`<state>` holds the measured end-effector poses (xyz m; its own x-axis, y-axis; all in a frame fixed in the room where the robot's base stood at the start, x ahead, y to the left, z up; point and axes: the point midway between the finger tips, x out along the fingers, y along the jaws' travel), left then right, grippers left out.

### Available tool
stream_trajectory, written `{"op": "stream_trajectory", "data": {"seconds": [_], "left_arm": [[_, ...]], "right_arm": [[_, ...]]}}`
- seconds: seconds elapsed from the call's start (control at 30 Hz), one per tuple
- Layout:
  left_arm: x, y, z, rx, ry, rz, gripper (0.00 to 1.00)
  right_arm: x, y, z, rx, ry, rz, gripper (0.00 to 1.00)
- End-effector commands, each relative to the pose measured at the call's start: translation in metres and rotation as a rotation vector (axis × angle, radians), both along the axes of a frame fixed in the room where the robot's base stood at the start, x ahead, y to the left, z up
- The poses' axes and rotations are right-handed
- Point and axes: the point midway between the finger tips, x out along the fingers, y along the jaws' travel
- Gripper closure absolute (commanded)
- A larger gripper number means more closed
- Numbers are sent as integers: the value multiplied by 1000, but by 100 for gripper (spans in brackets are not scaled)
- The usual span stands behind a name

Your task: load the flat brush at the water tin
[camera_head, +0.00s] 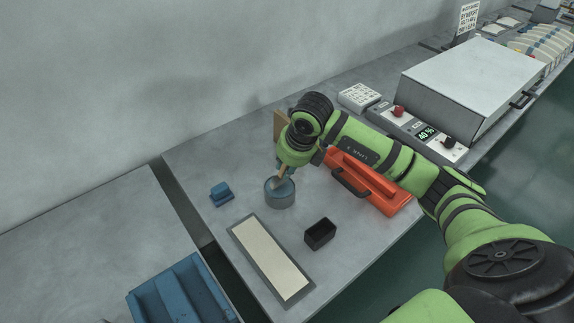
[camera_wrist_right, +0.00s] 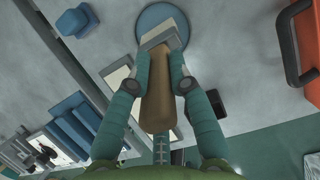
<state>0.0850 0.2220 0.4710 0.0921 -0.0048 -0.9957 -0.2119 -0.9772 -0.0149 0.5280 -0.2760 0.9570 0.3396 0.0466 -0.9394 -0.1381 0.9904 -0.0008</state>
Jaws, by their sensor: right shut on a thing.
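My right gripper (camera_head: 285,172) is over the water tin (camera_head: 280,197), a round grey tin with blue water in it. In the right wrist view my right gripper (camera_wrist_right: 160,70) is shut on the flat brush (camera_wrist_right: 157,95) by its tan wooden handle. The brush's pale head end (camera_wrist_right: 160,40) overlaps the blue water disc of the tin (camera_wrist_right: 165,16). I cannot tell how deep the bristles reach. In the head view the brush points down into the tin's opening. My left gripper is not in view.
A blue block (camera_head: 221,194) lies left of the tin. A framed cream panel (camera_head: 268,260) and a small black box (camera_head: 320,233) lie in front. An orange case (camera_head: 385,196) stands right, and a blue tray (camera_head: 180,293) at the lower left. A gap separates the tables.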

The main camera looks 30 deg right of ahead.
Motion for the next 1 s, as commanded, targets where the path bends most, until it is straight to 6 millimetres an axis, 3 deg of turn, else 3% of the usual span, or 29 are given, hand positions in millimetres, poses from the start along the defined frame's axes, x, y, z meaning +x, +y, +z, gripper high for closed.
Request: {"op": "stream_trajectory", "data": {"seconds": [1.0], "left_arm": [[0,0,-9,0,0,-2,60]], "right_arm": [[0,0,-9,-1,-1,0,100]]}}
